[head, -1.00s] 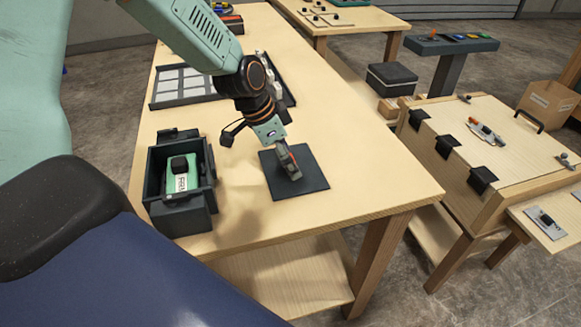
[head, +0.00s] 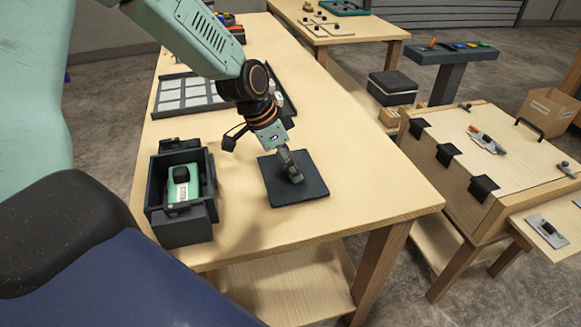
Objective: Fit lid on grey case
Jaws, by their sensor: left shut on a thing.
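The grey case (head: 178,230) stands open on the near left part of the table. A green and white unit with a dark top (head: 181,188) sits inside it. The lid, a dark flat square plate (head: 312,192), is to the right of the case at table level, apart from it. My left gripper (head: 290,172) points down over the middle of the lid and is shut on it; the grip point itself is mostly hidden by the fingers. I cannot tell if the lid is clear of the table. My right gripper is not in view.
A dark-framed tray with pale squares (head: 186,92) lies behind the case. The tabletop (head: 375,190) to the right of the lid is clear, up to the table's edge. A wooden box with dark hinges (head: 480,145) stands farther right.

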